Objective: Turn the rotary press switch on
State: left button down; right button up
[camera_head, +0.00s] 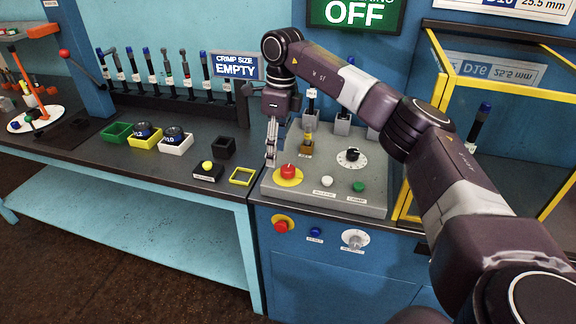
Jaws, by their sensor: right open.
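Two rotary knobs show: a black knob on a white dial (351,155) on top of the grey control console (325,200), and a silver knob (355,239) on the blue front panel below. I cannot tell which is the press switch. A green sign (355,13) above reads OFF. My right gripper (271,162) points down at the console's left edge, open and empty, beside the red button on its yellow base (288,174). It is left of both knobs. Whether it touches anything is unclear. My left gripper is not in view.
White (327,181) and green (358,187) buttons are on the console; a red button (281,226) and a blue button (315,231) are on the front panel. A yellow-framed guard (437,110) stands right. Small bins (145,140) sit on the left bench.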

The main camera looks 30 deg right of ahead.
aim_at(288, 168)
jog(key=shift+s+d+r+h, duration=0.2)
jog(key=shift+d+r, duration=0.15)
jog(key=shift+d, duration=0.3)
jog(key=shift+s+d+r+h, duration=0.2)
jog(key=shift+d+r, duration=0.1)
jog(key=shift+d, duration=0.3)
jog(key=shift+s+d, duration=0.15)
jog(key=shift+d, duration=0.2)
notch_tip(288, 168, down, 6)
jog(key=shift+f+p, duration=0.1)
jog(key=shift+p, duration=0.55)
jog(key=shift+f, duration=0.6)
jog(key=c, duration=1.2)
jog(key=shift+o, duration=0.2)
